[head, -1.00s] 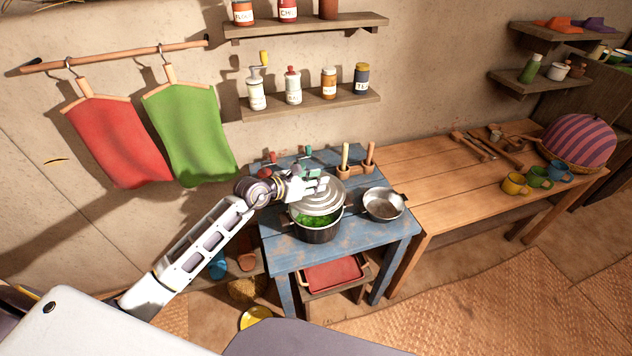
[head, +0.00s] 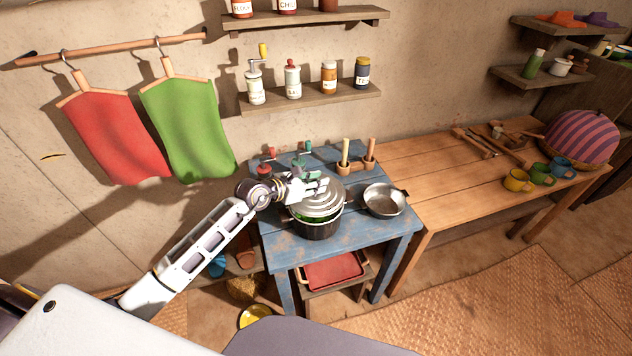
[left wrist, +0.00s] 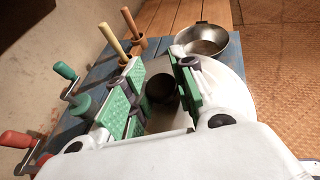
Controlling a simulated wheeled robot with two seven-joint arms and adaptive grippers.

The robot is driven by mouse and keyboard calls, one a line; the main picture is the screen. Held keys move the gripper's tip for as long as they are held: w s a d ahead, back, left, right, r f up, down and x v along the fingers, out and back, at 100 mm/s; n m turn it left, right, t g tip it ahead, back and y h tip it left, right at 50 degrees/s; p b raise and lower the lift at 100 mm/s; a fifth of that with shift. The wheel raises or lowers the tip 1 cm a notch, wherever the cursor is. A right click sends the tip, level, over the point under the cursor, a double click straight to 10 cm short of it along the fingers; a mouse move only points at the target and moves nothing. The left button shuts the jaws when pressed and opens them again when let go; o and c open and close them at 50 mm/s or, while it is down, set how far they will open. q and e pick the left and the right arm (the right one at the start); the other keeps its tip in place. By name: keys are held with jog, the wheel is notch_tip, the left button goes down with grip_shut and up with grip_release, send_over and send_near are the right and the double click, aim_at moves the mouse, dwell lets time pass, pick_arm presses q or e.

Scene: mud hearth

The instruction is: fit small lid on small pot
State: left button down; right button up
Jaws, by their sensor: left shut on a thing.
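The small pot (head: 317,231) is dark with a steel rim and stands on the blue table. The small lid (head: 322,205) is silvery and round, and sits just over the pot's mouth. A thin strip of green contents shows at the left between lid and rim, so it is not flush there. My left gripper (head: 314,188) is over the lid. The pot is hidden there. My right gripper is not in view.
A steel pan (head: 384,200) stands close to the right of the pot on the blue table (head: 285,250). Red- and green-handled cranks (head: 266,166) and a wooden holder with upright handles (head: 356,166) stand behind.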

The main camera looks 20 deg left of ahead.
pick_arm(q)
jog(key=shift+f+b, duration=0.8)
jog(key=shift+f, duration=0.75)
jog(key=shift+f, duration=0.25)
jog(key=c, duration=1.1)
grip_release()
jog(key=shift+s+a, duration=0.1)
jog(key=v, duration=1.1)
jog(key=shift+s+a+r, duration=0.2)
jog(key=shift+r, duration=0.05)
